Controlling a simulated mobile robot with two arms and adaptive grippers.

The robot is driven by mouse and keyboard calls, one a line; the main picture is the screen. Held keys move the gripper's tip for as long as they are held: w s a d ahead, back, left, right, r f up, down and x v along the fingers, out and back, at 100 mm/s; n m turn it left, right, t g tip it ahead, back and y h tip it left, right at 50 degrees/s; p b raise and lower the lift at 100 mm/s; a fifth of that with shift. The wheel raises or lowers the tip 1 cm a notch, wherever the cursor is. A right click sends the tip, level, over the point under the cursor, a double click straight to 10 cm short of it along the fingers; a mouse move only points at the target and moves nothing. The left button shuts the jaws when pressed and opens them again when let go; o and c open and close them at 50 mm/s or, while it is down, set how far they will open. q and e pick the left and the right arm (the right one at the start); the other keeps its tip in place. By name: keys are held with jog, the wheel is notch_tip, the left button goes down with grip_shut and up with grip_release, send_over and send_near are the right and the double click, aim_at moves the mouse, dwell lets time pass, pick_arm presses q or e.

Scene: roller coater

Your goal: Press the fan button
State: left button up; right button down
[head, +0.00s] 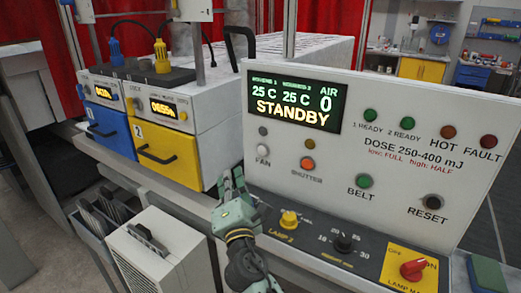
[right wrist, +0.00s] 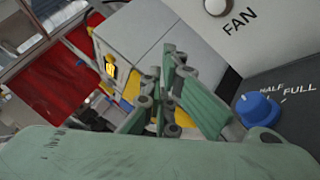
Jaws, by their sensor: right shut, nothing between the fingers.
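The fan button (head: 262,150) is a round whitish button above the word FAN, at the lower left of the white control panel (head: 460,165). In the right wrist view the fan button (right wrist: 216,6) shows at the top edge, partly cut off. My right gripper (head: 233,180) is shut and empty, below and left of the button in the head view. In the right wrist view the gripper's fingers (right wrist: 165,85) are apart from the button. My left gripper is not in view.
A blue knob (right wrist: 258,109) marked HALF and FULL stands near the fingers. The orange shutter button (head: 307,164), green belt button (head: 364,181) and yellow lamp knob (head: 289,220) are close by. The display (head: 293,100) reads STANDBY. Blue (head: 108,135) and yellow (head: 162,150) drawer fronts stand left.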

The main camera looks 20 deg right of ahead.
aim_at(262, 151)
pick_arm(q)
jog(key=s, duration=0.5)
pick_arm(e)
jog(key=w+d, duration=0.4)
jog(key=shift+w+d+f, duration=0.15)
jog(key=shift+d+f, duration=0.15)
jog(key=shift+d, duration=0.05)
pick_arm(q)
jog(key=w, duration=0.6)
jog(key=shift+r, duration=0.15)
pick_arm(e)
jog(key=w+d, duration=0.2)
jog(key=shift+d, duration=0.35)
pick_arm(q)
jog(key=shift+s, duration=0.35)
pick_arm(e)
jog(key=shift+w+d, duration=0.1)
jog(key=shift+w, duration=0.05)
